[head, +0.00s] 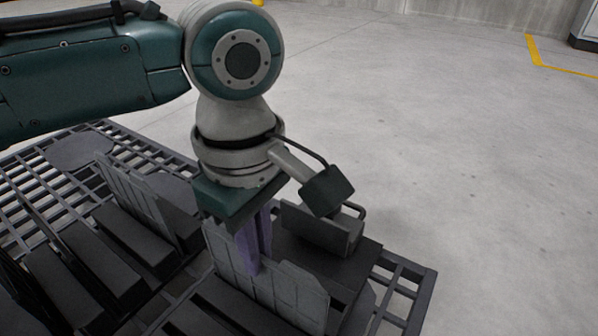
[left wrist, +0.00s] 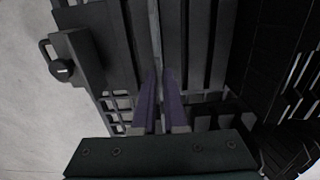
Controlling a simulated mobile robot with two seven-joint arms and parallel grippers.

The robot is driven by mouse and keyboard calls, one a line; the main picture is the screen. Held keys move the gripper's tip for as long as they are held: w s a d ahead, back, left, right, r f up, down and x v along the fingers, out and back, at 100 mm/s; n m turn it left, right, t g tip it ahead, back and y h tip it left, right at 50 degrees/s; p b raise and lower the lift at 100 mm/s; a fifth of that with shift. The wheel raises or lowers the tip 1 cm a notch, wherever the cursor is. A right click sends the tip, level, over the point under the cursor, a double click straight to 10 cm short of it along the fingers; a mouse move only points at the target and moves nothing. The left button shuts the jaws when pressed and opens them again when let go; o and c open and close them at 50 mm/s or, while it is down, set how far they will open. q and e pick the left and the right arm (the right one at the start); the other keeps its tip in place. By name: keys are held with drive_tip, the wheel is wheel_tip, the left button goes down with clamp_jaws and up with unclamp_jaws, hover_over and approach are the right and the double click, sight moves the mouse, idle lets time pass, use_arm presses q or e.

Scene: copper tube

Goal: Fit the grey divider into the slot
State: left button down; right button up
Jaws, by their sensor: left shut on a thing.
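The grey divider (head: 293,290) is a thin upright panel with a notched top edge, at the front right of the dark rack in the head view. My left gripper (head: 253,258) points down with its purple fingers shut on the divider's upper part. In the left wrist view the fingers (left wrist: 160,105) sit on either side of the divider's thin edge (left wrist: 156,42). The divider stands between dark blocks. Its lower edge and the slot are hidden, so I cannot tell how deep it sits. My right gripper is out of view.
Another grey panel (head: 140,195) stands among dark blocks (head: 135,243) to the left. A dark bracket with a handle (head: 320,232) is close to the right of my gripper. The slatted base (head: 408,292) ends at the right, with open concrete floor (head: 480,180) beyond.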

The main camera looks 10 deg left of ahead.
use_arm(q)
drive_tip(key=c, duration=1)
unclamp_jaws()
drive_tip(key=shift+o, duration=0.2)
